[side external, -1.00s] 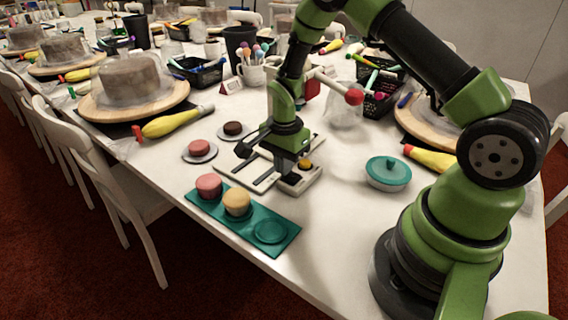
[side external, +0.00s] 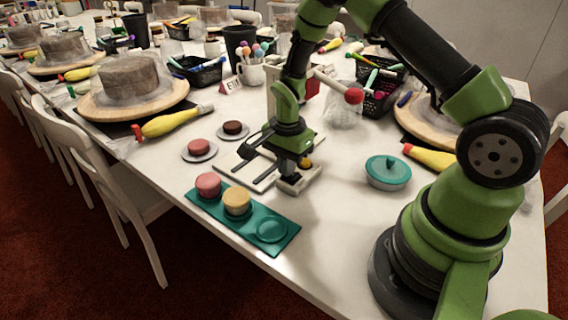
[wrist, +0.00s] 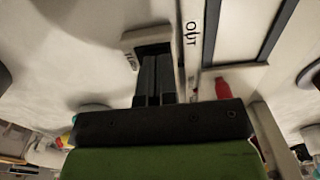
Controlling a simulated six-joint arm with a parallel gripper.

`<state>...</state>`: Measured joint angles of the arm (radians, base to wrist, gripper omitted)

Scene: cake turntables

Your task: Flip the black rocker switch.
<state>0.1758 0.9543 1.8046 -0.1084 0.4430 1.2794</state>
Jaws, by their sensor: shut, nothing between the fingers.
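My gripper (side external: 289,176) points down at the front corner of a pale machine base (side external: 305,184). Its fingers are together and hold nothing. In the wrist view, the gripper (wrist: 154,60) reaches a small pale housing (wrist: 146,34) with a dark part, apparently the black rocker switch (wrist: 153,48), at the fingertips. The fingers cover most of the switch, so I cannot tell which way it is tilted or whether they touch it. Small lettering shows beside the housing, and "OUT" is printed on the nearby panel.
A yellow knob (side external: 305,162) is just right of my fingers, and a red ball lever (side external: 354,96) sticks out behind. A teal tray (side external: 285,236) with pink and yellow cakes lies in front. A teal-lidded bowl (side external: 388,170) stands to the right. Bare table lies between the tray and bowl.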

